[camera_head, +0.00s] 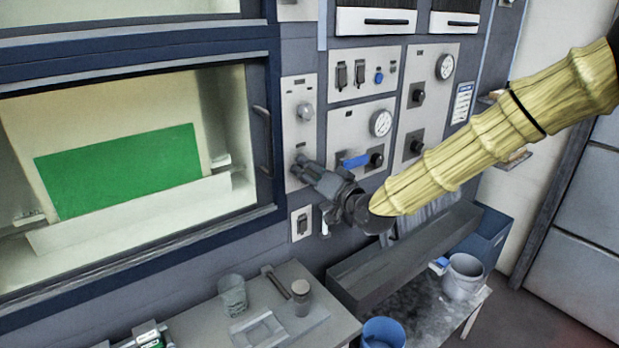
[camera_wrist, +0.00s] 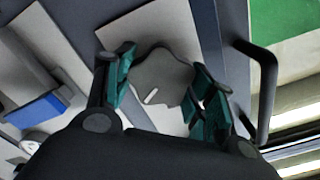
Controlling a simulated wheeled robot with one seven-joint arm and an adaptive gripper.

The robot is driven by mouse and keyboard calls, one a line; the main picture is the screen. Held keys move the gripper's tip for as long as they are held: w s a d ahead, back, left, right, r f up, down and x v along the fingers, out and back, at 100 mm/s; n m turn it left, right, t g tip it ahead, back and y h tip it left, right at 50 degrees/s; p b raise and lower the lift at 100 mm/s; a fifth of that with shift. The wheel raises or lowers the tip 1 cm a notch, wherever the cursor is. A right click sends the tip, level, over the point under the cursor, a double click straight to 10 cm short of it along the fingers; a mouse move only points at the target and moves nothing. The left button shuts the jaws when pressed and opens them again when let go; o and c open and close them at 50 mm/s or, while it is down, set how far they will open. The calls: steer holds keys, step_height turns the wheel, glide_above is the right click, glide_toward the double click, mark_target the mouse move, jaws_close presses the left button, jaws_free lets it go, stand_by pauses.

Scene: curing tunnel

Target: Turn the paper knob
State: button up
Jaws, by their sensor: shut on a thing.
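A grey lobed knob (camera_wrist: 163,82) with a short white mark sits on a pale panel plate in the wrist view. My gripper (camera_wrist: 164,66) has its green-padded fingers on either side of it and is shut on it. In the head view my gripper (camera_head: 306,171) reaches the lower part of the narrow pale plate (camera_head: 299,92) right of the window, and it hides most of the knob there. I cannot read any label that tells which knob is the paper one.
A second pale knob (camera_head: 305,111) sits higher on the same plate. A dark door handle (camera_head: 264,140) is close at the left. A blue lever (camera_head: 354,160) and a gauge (camera_head: 381,123) are to the right. A bench (camera_head: 322,328) with a glass and tools stands below.

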steer(key=shift+s+f+m+b, duration=0.1)
steer(key=shift+f+m+b, duration=0.15)
steer(key=shift+m+b, duration=0.65)
steer(key=shift+m+p, duration=0.3)
steer(key=shift+m, duration=0.1)
steer(key=o, duration=1)
steer(key=shift+a, duration=0.1)
steer(key=shift+c, duration=0.2)
steer(key=shift+o, duration=0.2)
steer(key=shift+r, duration=0.15)
steer(key=v, duration=1.2)
